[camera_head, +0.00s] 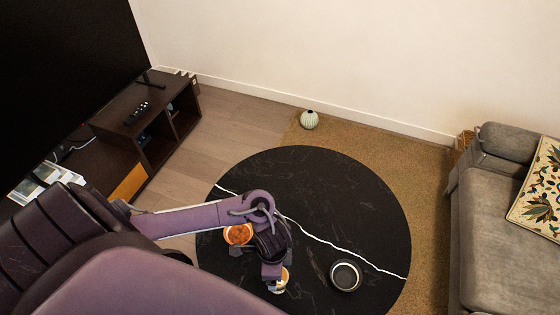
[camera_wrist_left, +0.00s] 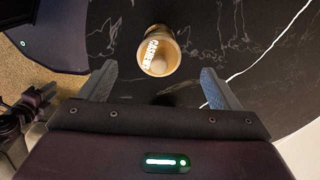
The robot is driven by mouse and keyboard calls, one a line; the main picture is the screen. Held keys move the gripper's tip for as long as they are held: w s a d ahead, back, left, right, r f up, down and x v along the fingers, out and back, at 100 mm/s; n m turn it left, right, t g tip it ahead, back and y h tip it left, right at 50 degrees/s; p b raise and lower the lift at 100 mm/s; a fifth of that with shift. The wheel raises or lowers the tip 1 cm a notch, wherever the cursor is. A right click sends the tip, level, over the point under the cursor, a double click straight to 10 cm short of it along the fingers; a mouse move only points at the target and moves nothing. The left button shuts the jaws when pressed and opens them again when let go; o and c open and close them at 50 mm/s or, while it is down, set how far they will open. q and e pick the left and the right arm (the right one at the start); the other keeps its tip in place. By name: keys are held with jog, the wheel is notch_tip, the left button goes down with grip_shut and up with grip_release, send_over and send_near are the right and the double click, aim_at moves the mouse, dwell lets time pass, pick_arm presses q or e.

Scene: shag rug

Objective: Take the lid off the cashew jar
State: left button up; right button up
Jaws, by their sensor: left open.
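The cashew jar (camera_wrist_left: 158,52) is a small tan round container with white lettering. In the left wrist view it stands ahead of my left gripper (camera_wrist_left: 156,71), roughly centred between the two open fingers, and neither finger appears to touch it. In the head view the jar (camera_head: 280,283) shows on the black round table, partly hidden by my left gripper (camera_head: 272,276), which is just above or beside it. I cannot clearly make out the lid's edge. My right gripper is not in view.
The black round table (camera_head: 335,190) also holds a bowl of orange food (camera_head: 238,234) behind my left arm and a dark round dish with a pale rim (camera_head: 346,275) to the right. The table's far side is clear. A grey sofa (camera_head: 485,240) stands right.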

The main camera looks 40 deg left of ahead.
pick_arm(q)
jog(key=f, duration=0.1)
jog(key=f+b, duration=0.1)
jog(key=f, duration=0.2)
jog(key=shift+w+d+b, duration=0.15)
jog(key=shift+d+b, duration=0.15)
jog(key=shift+d, duration=0.05)
jog(key=shift+f, duration=0.8)
jog(key=c, duration=1.1)
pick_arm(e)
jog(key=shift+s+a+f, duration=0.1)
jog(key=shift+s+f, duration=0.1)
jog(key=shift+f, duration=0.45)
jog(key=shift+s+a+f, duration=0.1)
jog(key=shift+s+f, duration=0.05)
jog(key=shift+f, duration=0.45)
